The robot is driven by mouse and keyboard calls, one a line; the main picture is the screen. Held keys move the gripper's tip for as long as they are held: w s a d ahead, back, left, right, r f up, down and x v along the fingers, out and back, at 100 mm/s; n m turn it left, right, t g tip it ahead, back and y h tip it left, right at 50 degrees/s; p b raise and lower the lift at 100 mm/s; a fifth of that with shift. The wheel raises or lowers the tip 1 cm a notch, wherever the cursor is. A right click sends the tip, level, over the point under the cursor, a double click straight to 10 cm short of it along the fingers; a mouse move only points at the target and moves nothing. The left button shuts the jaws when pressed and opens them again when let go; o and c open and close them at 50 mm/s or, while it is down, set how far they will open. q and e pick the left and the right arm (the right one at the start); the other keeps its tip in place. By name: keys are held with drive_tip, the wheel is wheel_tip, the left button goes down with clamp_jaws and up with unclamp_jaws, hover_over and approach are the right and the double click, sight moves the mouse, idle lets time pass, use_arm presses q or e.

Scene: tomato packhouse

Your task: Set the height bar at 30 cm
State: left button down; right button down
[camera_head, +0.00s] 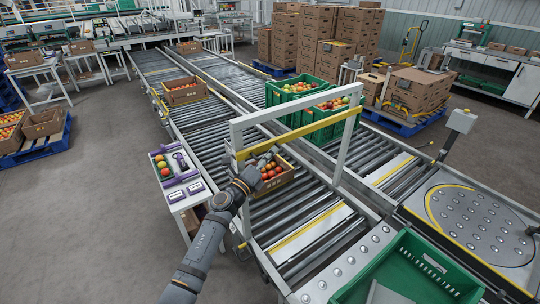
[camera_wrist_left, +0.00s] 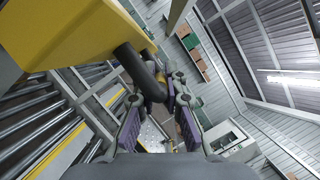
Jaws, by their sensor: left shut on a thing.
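The yellow height bar (camera_head: 310,130) runs across the white gate frame (camera_head: 295,107) over the roller conveyor. My left gripper (camera_head: 266,160) is at the bar's near left end. In the left wrist view the yellow bar (camera_wrist_left: 65,30) fills the upper left, and a dark handle (camera_wrist_left: 140,72) sticks out from it. My left gripper (camera_wrist_left: 158,98) is shut on this handle, with its purple-padded fingers on either side. No height scale can be read. My right gripper is out of view.
A cardboard box of tomatoes (camera_head: 285,182) sits on the rollers just behind the gripper. Green crates (camera_head: 305,122) stand on the neighbouring lane. A side table (camera_head: 192,200) with tomatoes and purple tools is to the left. An empty green crate (camera_head: 400,258) is at front right.

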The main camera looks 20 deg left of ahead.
use_arm(q)
wheel_tip(320, 180, down, 20)
drive_tip(key=b, duration=1.8)
drive_tip(key=c, duration=1.4)
unclamp_jaws()
